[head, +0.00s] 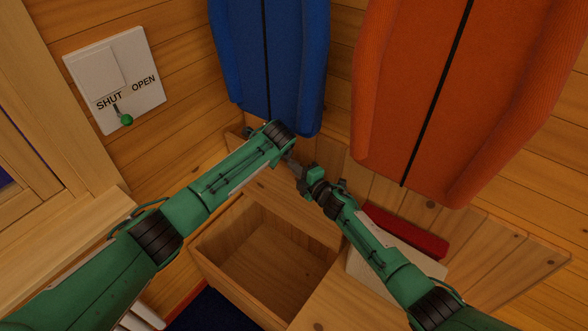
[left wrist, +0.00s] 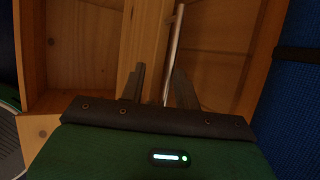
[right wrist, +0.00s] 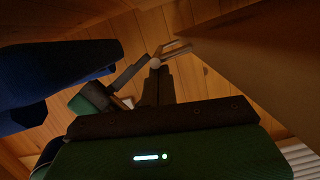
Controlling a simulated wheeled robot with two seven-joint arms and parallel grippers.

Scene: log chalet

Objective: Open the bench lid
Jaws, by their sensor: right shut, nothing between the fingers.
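The bench box (head: 265,255) shows its wooden inside in the head view. A wooden panel (head: 292,208) rises behind the opening and looks like the raised lid. A wide tilted board (right wrist: 255,55), perhaps the same lid, fills the right of the right wrist view. My right gripper (head: 294,165) is shut and empty near the panel's top; a small pale round end (right wrist: 155,63) shows at its fingertips. My left gripper (left wrist: 160,78) has its fingers apart, with a thin metal rod (left wrist: 174,45) between or just beyond them. Whether it touches the rod is unclear.
A blue coat (head: 268,65) and an orange coat (head: 435,90) hang above the bench. A red item (head: 405,232) and a pale block (head: 385,270) lie on the right bench top. A SHUT/OPEN wall panel (head: 140,60) has a green-knobbed lever. Both hands are close together.

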